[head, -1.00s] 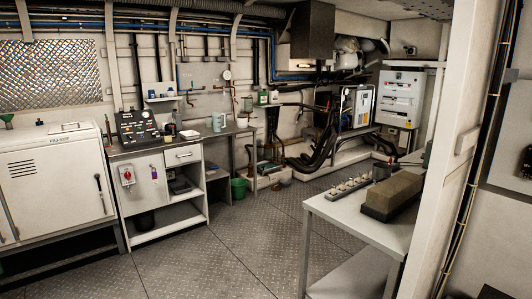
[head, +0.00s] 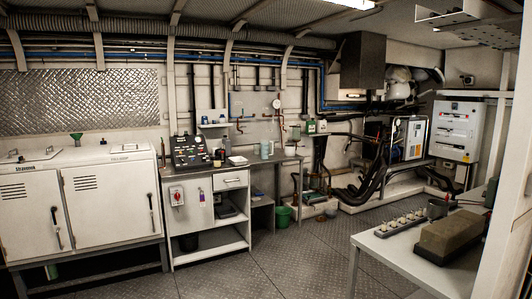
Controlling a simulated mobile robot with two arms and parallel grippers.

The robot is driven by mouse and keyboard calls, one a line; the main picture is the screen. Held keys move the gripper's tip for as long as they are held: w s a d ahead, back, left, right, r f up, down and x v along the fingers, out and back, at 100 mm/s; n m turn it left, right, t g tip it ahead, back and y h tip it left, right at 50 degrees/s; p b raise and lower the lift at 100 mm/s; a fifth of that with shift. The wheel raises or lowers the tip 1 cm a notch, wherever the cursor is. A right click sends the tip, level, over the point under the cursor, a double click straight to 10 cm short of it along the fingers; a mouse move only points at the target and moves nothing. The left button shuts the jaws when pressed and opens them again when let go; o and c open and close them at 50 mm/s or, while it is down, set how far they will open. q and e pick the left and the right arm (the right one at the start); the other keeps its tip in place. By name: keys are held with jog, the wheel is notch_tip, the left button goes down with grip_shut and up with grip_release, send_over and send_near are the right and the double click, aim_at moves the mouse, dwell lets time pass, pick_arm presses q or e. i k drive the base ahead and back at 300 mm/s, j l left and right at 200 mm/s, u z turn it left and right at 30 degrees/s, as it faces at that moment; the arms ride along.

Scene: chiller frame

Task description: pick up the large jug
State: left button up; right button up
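A pale blue-grey jug-like vessel (head: 264,151) stands upright on the far workbench (head: 288,158), right of the control box. It is small in the picture, and I cannot tell for sure that it is the large jug. A dark grey pot-like vessel (head: 437,208) stands on the near right table (head: 385,249), partly hidden by a brown block. Neither of my grippers shows in the head view.
White cabinets (head: 110,205) stand at the left. A black control box (head: 189,150) sits on the bench. A green bucket (head: 283,215) is on the floor under the bench. A brown block (head: 449,238) lies on the right table. The middle floor (head: 290,258) is clear.

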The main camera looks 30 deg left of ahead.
aim_at(264, 144)
jog(key=i+j+u, duration=0.2)
jog(key=i+u, duration=0.15)
jog(key=i, duration=0.2)
jog(key=i+u, duration=0.4)
jog(key=i, duration=0.15)
jog(key=i+u, duration=0.35)
jog(key=i, duration=0.2)
jog(key=i+j+u, duration=0.15)
jog(key=i+u, duration=0.2)
jog(key=i, duration=0.45)
jog(key=i+l+u, duration=0.1)
jog(key=i+u, duration=0.2)
jog(key=i, duration=0.45)
jog(key=i+l+z, duration=0.1)
jog(key=i+z, duration=0.85)
jog(key=i+j+z, duration=0.2)
jog(key=i+z, duration=0.25)
jog(key=i+l+z, duration=0.1)
jog(key=i+z, duration=0.25)
jog(key=i, duration=0.15)
jog(key=i+z, duration=0.4)
jog(key=i, duration=0.1)
